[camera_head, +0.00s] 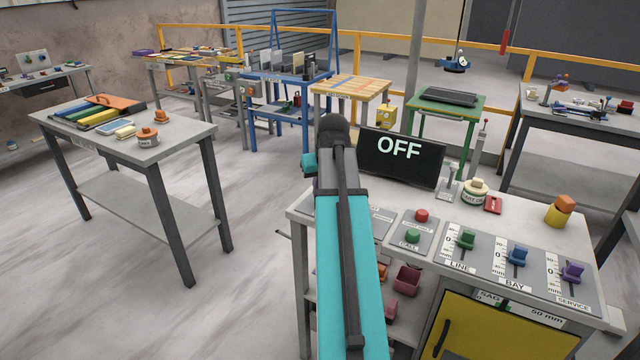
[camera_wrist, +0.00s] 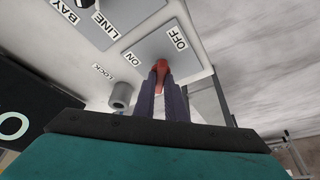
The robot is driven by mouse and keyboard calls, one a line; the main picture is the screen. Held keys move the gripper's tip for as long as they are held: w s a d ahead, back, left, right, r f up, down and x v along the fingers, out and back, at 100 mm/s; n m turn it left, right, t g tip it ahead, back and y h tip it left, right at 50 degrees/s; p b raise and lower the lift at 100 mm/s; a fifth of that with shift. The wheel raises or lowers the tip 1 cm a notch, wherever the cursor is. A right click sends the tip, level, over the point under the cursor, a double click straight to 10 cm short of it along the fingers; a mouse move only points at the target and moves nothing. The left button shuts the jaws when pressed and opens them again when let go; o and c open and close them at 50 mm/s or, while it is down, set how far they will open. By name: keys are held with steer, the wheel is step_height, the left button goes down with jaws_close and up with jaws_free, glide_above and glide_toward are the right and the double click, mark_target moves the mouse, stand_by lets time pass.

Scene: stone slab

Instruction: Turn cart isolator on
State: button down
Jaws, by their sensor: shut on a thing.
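The isolator is a grey plate (camera_wrist: 170,42) with ON and OFF labels and a red handle (camera_wrist: 160,67) in the wrist view. My gripper (camera_wrist: 161,80) is shut on the red handle, one dark finger on each side. The handle's angle against the labels is hard to tell, as the fingers hide much of it. A black display (camera_head: 400,158) on the workbench reads OFF in the head view. There my own arm covers the isolator and my gripper.
A grey cylinder (camera_wrist: 121,95) marked LOCK stands beside the plate. The workbench (camera_head: 490,215) also has a CALL panel (camera_head: 413,232) with red and green buttons, and LINE (camera_head: 464,243), BAY (camera_head: 516,258) and SERVICE (camera_head: 572,275) sliders. Open floor lies to the left.

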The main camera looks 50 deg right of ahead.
steer(key=m+p, duration=0.1)
steer(key=m, duration=0.1)
steer(key=m+g+h+p, duration=0.1)
steer(key=m+p, duration=0.1)
steer(key=m, duration=0.1)
steer(key=shift+w+a+r+g, duration=0.1)
steer(key=shift+w+r+g, duration=0.05)
steer(key=shift+g, duration=0.15)
steer(key=shift+m+g+h+p, duration=0.3)
steer(key=shift+m+g+p, duration=0.1)
steer(key=shift+m, duration=0.75)
steer(key=shift+m+g+h+p, duration=0.3)
steer(key=shift+m+p, duration=0.05)
steer(key=shift+m, duration=0.8)
steer(key=c, duration=1.8)
jaws_free()
steer(key=shift+w, duration=0.1)
steer(key=shift+a, duration=0.1)
